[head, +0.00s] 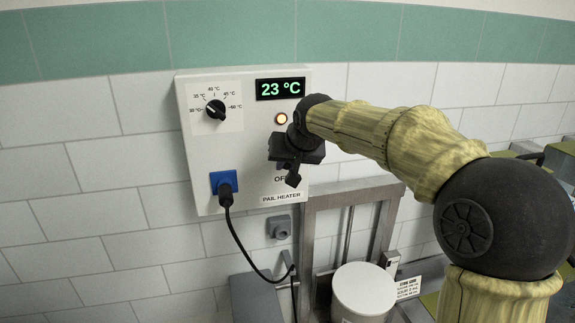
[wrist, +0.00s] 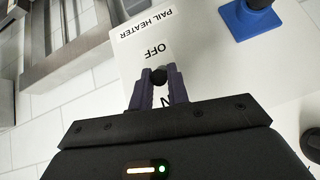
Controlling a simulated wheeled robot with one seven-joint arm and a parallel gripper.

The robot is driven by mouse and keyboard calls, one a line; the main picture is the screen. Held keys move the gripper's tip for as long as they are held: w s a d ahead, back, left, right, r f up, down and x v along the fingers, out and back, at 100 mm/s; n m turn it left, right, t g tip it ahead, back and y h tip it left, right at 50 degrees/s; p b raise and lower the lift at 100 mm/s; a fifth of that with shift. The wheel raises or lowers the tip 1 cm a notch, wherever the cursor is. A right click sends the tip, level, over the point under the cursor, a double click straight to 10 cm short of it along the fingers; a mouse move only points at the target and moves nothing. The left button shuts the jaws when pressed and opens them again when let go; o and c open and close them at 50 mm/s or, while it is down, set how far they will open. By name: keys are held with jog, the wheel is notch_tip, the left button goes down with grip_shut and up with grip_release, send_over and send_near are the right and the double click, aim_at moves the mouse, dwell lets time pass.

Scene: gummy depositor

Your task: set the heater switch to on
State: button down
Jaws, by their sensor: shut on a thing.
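The pail heater box (head: 230,145) is a white panel on the tiled wall, with a green display reading 23 °C. My gripper (head: 291,172) is at the lower right of its front and hides the switch there. In the wrist view my gripper (wrist: 159,82) is shut on the heater switch (wrist: 159,75), whose dark rounded tip shows between the fingertips. The OFF label is just beyond the tip, and part of the opposite label shows by the fingers. The round indicator lamp (head: 281,118) glows pale orange. I cannot tell the switch's exact setting.
A temperature dial (head: 215,110) is at the box's upper left. A blue socket (head: 224,182) with a black plug and hanging cord is at its lower left; the socket also shows in the wrist view (wrist: 250,18). A white pail (head: 363,290) stands below, by a metal frame.

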jog(key=shift+r, duration=0.15)
dwell(0.4)
jog(key=c, duration=1.3)
grip_release()
jog(key=shift+w, duration=0.1)
jog(key=shift+c, duration=0.2)
jog(key=b+v, duration=0.5)
jog(key=v, duration=1.2)
jog(key=shift+r, duration=0.3)
